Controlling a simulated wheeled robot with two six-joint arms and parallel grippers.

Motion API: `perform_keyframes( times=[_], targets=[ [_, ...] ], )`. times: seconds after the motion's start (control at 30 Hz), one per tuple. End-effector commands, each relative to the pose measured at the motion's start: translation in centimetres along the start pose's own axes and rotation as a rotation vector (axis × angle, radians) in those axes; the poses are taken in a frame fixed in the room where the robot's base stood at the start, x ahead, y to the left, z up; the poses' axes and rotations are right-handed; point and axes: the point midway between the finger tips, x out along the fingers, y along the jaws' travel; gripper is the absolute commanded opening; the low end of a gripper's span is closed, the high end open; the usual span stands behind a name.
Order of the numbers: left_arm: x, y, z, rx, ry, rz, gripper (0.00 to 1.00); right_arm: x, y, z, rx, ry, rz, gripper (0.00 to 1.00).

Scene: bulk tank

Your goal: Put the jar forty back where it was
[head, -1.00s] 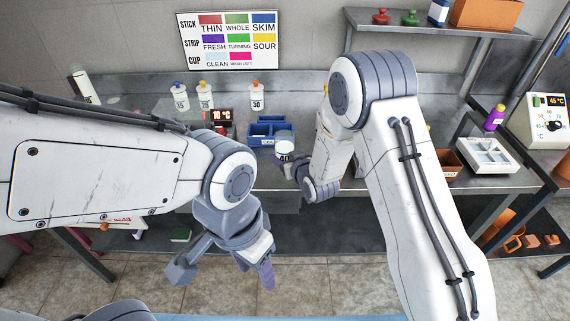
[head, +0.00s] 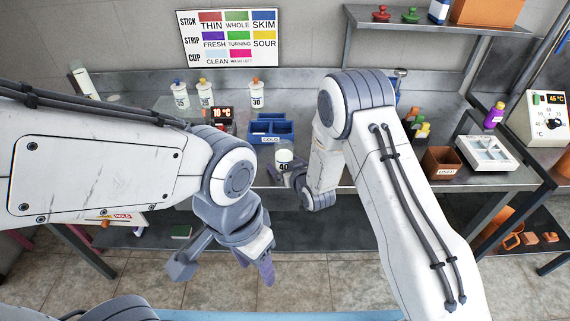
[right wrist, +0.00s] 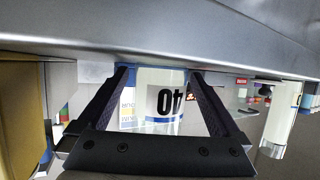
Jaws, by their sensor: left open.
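The jar forty (head: 284,158) is a white jar with a black "40" label. In the head view it is near the front edge of the steel bench, in front of the blue COLD bin. My right gripper (head: 286,178) is shut on it. The right wrist view shows the jar (right wrist: 160,100) upside down in the picture, between the two dark fingers (right wrist: 160,78). I cannot tell whether its base touches the bench. My left gripper (head: 226,268) is open and empty, low in front of the bench.
The blue COLD bin (head: 271,130) stands behind the jar, beside a display reading 10 °C (head: 223,115). Jar 30 (head: 256,95) and two more white jars (head: 205,95) stand at the back.

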Motion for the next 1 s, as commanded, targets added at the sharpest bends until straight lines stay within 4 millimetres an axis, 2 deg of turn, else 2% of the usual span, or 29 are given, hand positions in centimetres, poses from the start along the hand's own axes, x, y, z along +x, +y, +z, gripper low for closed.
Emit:
perform_keyframes(
  times=[0.37,0.47,0.8,1.0],
  targets=[
    [-0.3,0.0,0.0,0.000,0.000,0.000,0.53,-0.5,0.0,-0.3,0.000,0.000,0.000,0.99],
    [0.0,0.0,0.0,0.000,0.000,0.000,0.53,-1.9,0.0,-0.2,0.000,-0.002,0.001,0.99],
    [1.2,-0.1,0.1,0.000,0.000,0.000,0.53,-9.0,0.0,-0.2,0.000,-0.001,0.000,0.99],
    [1.5,-0.1,0.1,0.000,0.000,0.000,0.53,-11.5,0.0,-0.3,0.000,0.001,0.000,0.99]
  ],
)
